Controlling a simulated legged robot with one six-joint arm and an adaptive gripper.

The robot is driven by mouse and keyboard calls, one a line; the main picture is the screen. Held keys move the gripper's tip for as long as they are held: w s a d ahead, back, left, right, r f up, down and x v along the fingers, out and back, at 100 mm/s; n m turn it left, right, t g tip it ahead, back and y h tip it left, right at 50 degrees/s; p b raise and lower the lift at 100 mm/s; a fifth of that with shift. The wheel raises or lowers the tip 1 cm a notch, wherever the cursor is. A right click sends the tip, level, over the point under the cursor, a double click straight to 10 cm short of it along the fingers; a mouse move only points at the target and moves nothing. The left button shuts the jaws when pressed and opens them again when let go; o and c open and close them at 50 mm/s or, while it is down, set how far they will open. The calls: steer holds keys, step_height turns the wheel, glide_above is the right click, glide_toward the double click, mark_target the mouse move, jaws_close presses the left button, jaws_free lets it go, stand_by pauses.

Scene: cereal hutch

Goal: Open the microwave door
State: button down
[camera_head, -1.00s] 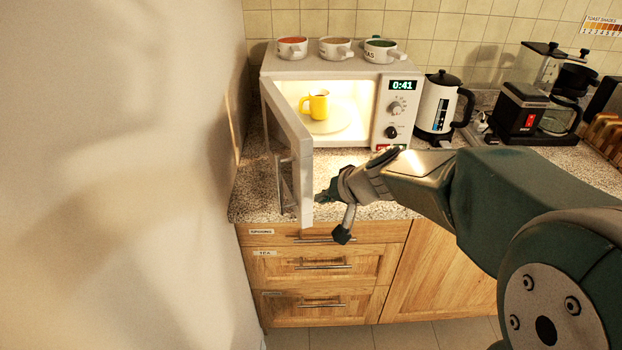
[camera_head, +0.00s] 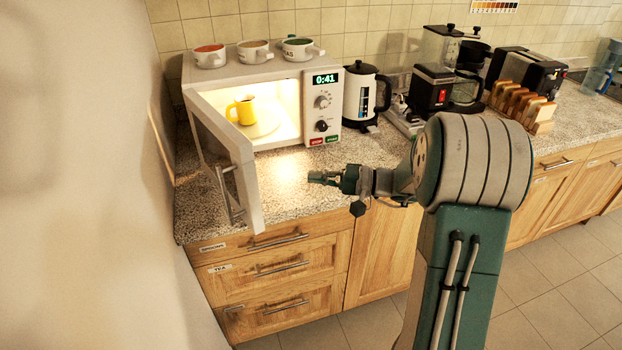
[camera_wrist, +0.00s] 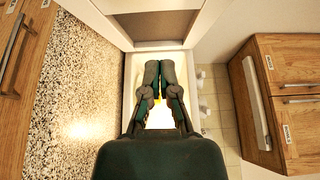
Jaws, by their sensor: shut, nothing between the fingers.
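The microwave (camera_head: 262,92) stands on the counter with its lit inside showing. Its door (camera_head: 222,150) is swung wide open toward the front left, and the handle (camera_head: 230,196) is on the door's outer face. A yellow mug (camera_head: 242,110) stands on the turntable inside. My gripper (camera_head: 312,178) is shut and empty, in front of the microwave and to the right of the door's free edge, apart from it. In the wrist view my gripper's fingers (camera_wrist: 160,66) are together with nothing between them.
Several bowl-like cups (camera_head: 254,51) sit on top of the microwave. A kettle (camera_head: 362,95) stands close at its right, with a coffee maker (camera_head: 433,90) beyond. A wall (camera_head: 90,180) is close on the left. Counter (camera_head: 285,200) in front of the microwave is clear.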

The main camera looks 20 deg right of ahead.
steer(key=w+a, duration=0.1)
steer(key=a, duration=0.9)
steer(key=shift+w, duration=0.3)
steer(key=shift+a, duration=0.1)
steer(key=s+a, duration=0.3)
steer(key=a, duration=0.9)
steer(key=shift+s, duration=0.3)
